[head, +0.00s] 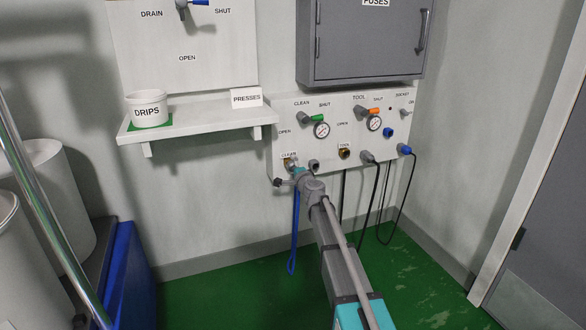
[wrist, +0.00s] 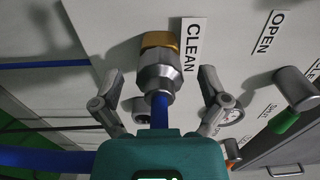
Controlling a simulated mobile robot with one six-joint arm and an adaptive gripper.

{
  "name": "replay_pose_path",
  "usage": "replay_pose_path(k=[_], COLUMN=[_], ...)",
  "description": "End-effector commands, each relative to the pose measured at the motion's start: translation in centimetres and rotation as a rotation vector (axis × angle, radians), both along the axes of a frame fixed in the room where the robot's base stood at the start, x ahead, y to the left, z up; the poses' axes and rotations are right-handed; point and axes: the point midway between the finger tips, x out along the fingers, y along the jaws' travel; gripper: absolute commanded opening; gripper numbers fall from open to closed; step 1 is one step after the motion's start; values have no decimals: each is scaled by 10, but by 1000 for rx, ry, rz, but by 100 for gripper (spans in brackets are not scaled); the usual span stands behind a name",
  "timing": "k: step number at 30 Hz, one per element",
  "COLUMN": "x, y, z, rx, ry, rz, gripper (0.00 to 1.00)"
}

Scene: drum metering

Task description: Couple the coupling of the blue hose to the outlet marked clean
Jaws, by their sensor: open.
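The outlet marked clean shows in the wrist view as a brass fitting (wrist: 160,40) beside its CLEAN label (wrist: 191,48). The silver coupling (wrist: 159,76) of the blue hose (wrist: 160,112) sits up against this brass fitting, in line with it, with no gap that I can see. My gripper (wrist: 160,92) is open, with one finger on each side of the coupling and hose and both apart from them. In the head view my gripper (head: 290,179) is at the panel just below the CLEAN label and partly hides the outlet. The blue hose (head: 295,235) hangs below in a loop.
The panel (head: 330,110) carries gauges, a green valve handle (head: 313,118) and an orange one (head: 368,111). A tool outlet (head: 344,153) and hanging dark cables are to the right. A shelf (head: 195,125) with a DRIPS tub (head: 149,108) is at left.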

Motion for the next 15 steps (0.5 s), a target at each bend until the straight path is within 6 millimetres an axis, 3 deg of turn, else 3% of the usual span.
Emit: replay_pose_path(k=[8, 15], x=[-16, -50], y=[-5, -16], z=[0, 0], rx=[0, 0], ry=[0, 0], rz=[0, 0], gripper=[94, 94])
